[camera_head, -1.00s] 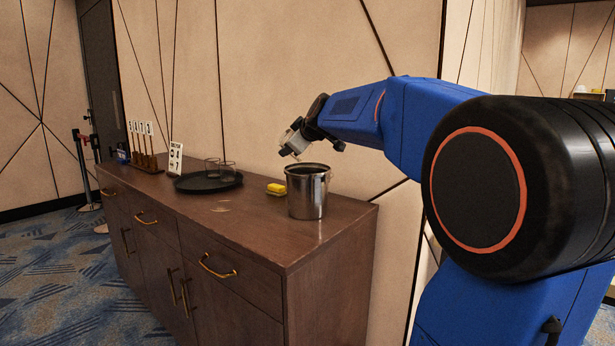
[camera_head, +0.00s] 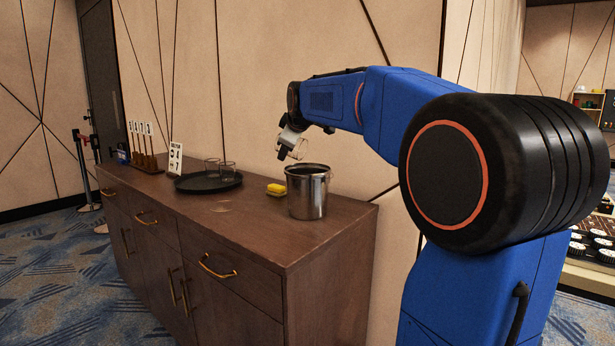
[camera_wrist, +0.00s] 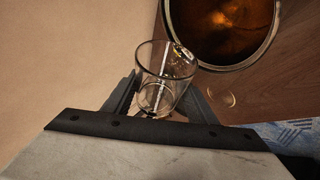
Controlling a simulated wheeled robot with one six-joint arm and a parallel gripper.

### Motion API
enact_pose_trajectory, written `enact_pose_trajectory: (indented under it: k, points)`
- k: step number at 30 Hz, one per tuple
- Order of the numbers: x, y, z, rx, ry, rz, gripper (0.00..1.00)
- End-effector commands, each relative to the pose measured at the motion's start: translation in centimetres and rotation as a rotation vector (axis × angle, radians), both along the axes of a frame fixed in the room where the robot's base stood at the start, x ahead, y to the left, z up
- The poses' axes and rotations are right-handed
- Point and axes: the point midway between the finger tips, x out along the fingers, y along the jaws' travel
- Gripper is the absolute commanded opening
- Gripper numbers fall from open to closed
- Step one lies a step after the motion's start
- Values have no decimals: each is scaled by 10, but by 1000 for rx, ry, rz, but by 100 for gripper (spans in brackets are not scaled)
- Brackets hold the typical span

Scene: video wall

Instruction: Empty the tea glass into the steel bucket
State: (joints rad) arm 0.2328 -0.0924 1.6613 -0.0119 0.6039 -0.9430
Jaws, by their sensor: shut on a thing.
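My gripper (camera_head: 290,140) is shut on the clear tea glass (camera_head: 299,150), up left of the steel bucket (camera_head: 307,198). In the wrist view the tea glass (camera_wrist: 165,78) sits between the two fingers (camera_wrist: 160,98). It looks clear, with a small amber trace near its rim, and its mouth is toward the bucket side. The steel bucket (camera_wrist: 277,28) is at the top of the wrist view, with dark brown liquid inside. No stream of liquid shows. The exact tilt of the glass is hard to tell.
A black round tray (camera_head: 200,186) with two glasses (camera_head: 220,170) is further left. A number card (camera_head: 175,159) and a rack of number signs (camera_head: 144,160) stand behind. A faint ring mark (camera_head: 221,207) lies in front.

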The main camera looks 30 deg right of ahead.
Motion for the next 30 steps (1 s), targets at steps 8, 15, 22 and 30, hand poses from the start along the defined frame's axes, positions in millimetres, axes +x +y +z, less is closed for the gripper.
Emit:
enact_pose_trajectory:
  k: [8,15,22,30]
  points:
    - [7,4,11,-97,131,-2,19]
    - [11,7,13,-189,260,-4,19]
    - [19,11,11,-279,387,-7,19]
    - [28,18,9,-379,530,-8,19]
